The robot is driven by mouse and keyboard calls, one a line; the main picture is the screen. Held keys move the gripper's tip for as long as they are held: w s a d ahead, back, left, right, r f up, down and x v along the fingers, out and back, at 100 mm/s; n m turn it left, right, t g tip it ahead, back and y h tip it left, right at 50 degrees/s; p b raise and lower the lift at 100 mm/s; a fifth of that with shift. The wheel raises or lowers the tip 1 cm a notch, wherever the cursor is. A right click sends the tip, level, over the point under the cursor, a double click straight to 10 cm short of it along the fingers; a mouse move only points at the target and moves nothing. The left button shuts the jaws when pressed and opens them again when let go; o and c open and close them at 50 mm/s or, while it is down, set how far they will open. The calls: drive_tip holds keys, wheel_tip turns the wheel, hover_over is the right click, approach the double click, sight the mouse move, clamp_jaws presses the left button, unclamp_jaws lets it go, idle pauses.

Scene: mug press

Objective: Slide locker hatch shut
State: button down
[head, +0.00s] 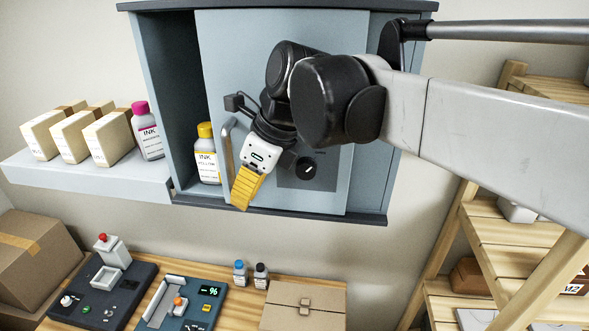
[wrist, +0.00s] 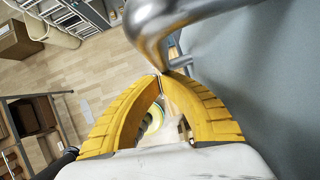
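The locker (head: 166,95) hangs on the wall with a grey-blue sliding hatch (head: 235,75). The hatch covers the middle and right, and an open gap remains at the left. A metal bar handle (head: 227,150) stands upright near the hatch's left edge. My gripper (head: 241,205) has yellow fingers and is in front of the hatch, close beside the handle's lower part. In the wrist view, the fingertips of my gripper (wrist: 162,76) meet with nothing visible between them. The curved handle (wrist: 150,28) runs just beyond the tips; whether they touch it is unclear.
A yellow-capped ink bottle (head: 207,160) stands inside the gap. A shelf (head: 90,185) at left holds cartons (head: 75,135) and a magenta-capped bottle (head: 147,135). A bench with devices (head: 185,300) is below. A wooden rack (head: 490,220) stands at right.

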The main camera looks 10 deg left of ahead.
drive_tip(key=a, duration=1.2)
drive_tip(key=shift+w+b, duration=0.25)
drive_tip(key=shift+b, duration=0.15)
